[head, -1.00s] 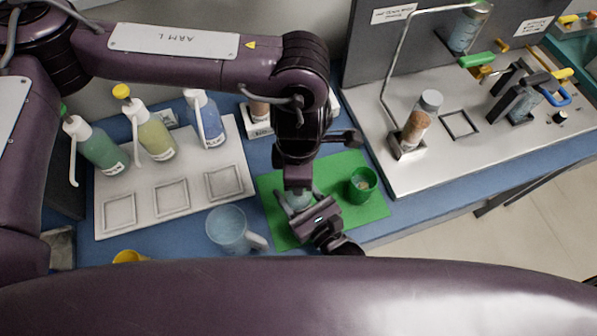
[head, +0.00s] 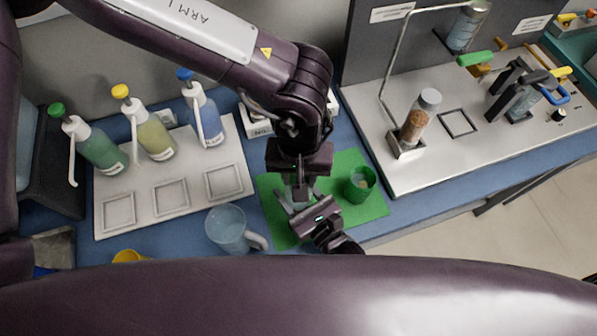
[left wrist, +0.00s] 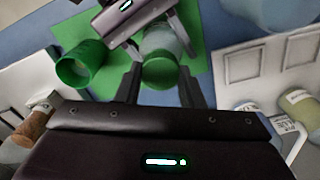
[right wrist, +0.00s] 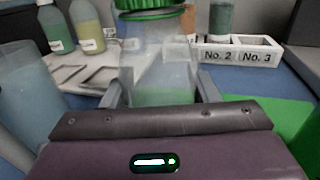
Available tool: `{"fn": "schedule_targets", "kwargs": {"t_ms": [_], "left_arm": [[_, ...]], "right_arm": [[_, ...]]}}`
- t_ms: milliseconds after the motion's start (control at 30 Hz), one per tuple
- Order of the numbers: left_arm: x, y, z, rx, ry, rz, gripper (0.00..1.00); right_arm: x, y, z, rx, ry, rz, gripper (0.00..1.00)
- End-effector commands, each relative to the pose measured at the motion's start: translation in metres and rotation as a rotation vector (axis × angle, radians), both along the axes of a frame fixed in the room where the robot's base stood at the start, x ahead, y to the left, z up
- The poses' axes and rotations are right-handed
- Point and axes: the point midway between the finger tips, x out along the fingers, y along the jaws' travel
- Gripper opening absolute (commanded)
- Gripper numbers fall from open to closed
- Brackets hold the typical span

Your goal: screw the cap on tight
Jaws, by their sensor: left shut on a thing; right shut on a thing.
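A clear jar (right wrist: 160,65) with a green cap (right wrist: 150,5) stands upright over the green mat (head: 350,215). My right gripper (right wrist: 160,95) is shut on the jar's body from the side. The cap, seen from above in the left wrist view (left wrist: 160,72), sits on top of the jar. My left gripper (left wrist: 158,88) points down from above and is shut on the cap, one finger on each side. In the head view the left gripper (head: 297,192) hides most of the jar and cap. I cannot tell how tightly the cap sits.
A green cup (head: 360,184) stands on the mat close to the right of the grippers. A clear mug (head: 228,229) stands left of the mat. Several pump bottles (head: 155,138) line a white tray behind. A grey-walled station (head: 400,175) is at the right.

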Motion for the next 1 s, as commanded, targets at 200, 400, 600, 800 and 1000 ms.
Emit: {"fn": "schedule_targets", "kwargs": {"t_ms": [200,400,600,800,1000], "left_arm": [[-0.0013,0.0013,0.0004,-0.003,0.012,-0.044,0.1],[-0.0008,0.0017,0.0003,-0.004,0.012,-0.04,0.1],[0.0,0.0021,0.0002,-0.003,0.01,-0.038,0.56],[0.0005,0.0024,0.0002,-0.002,0.007,-0.037,0.56],[0.0013,0.0024,0.0091,-0.002,0.006,-0.036,0.56]], "right_arm": [[-0.0009,0.0031,-0.0006,0.003,0.003,0.006,0.0],[-0.0009,0.0028,-0.0006,0.003,0.003,0.005,0.0],[-0.001,0.0024,-0.0007,0.003,0.003,0.005,0.0],[-0.001,0.0021,-0.0007,0.003,0.003,0.004,0.0],[-0.001,0.0019,-0.0007,0.003,0.003,0.004,0.0]]}}
